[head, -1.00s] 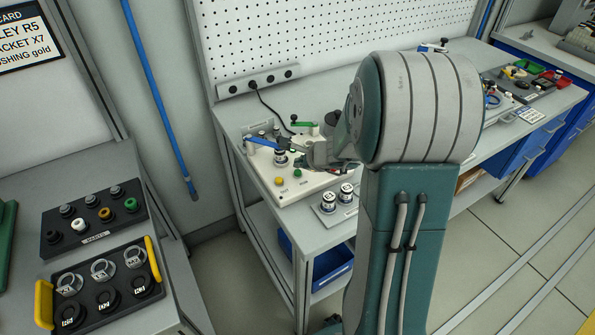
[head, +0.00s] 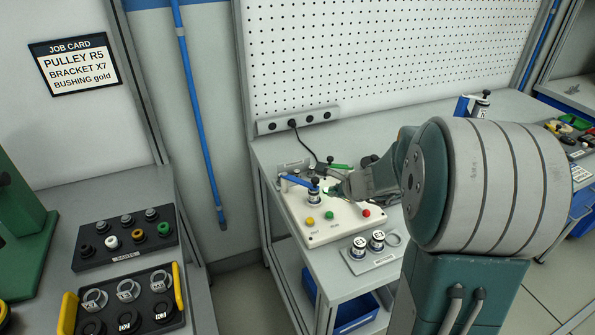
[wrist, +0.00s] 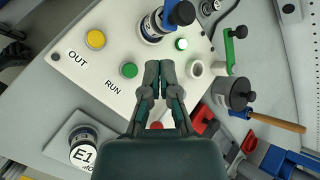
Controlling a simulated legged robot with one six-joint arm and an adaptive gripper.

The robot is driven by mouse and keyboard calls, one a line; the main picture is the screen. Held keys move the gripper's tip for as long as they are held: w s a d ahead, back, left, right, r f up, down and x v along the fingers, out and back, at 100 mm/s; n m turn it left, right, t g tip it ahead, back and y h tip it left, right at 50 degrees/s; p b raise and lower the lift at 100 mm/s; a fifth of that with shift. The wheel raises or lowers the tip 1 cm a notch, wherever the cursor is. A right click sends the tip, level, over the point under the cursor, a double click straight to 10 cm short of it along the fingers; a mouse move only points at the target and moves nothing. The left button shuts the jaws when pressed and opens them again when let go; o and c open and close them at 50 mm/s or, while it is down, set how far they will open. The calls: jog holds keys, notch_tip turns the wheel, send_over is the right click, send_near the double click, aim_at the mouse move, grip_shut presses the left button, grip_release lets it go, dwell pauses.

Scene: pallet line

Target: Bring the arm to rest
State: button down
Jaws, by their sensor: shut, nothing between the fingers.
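My gripper (wrist: 160,84) is shut and empty in the wrist view, with its fingertips together above the white control panel (wrist: 112,88). In the head view my gripper (head: 338,192) is partly hidden by its own arm. It is at the right of the cylinder under the blue lever (head: 297,181). My arm reaches from the right over the bench. The panel carries a yellow button (wrist: 95,39), a green button (wrist: 129,70) and a red button, which the fingers partly cover in the wrist view. I cannot tell whether the gripper touches anything.
Labelled cylinders (head: 359,245) stand on a small plate at the bench's front. A tool with a wooden handle (wrist: 278,122) lies beside the panel. At left are a black bushing rack (head: 125,243), a yellow-handled tray (head: 68,310) and a job card (head: 75,65). The floor between the benches is clear.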

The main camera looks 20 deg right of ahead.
jog(key=s+a+r+n+g+y, duration=0.1)
jog(key=s+a+r+n, duration=0.35)
jog(key=a+n, duration=0.2)
jog(key=s+a+r+n+g, duration=0.1)
jog(key=s+a+r+n, duration=0.3)
jog(key=s+a+n, duration=0.25)
jog(key=s+a+r+n+g+h, duration=0.1)
jog(key=s+r+n+h, duration=0.2)
jog(key=s+n, duration=0.8)
jog(key=shift+s+a, duration=0.4)
jog(key=shift+s, duration=1.15)
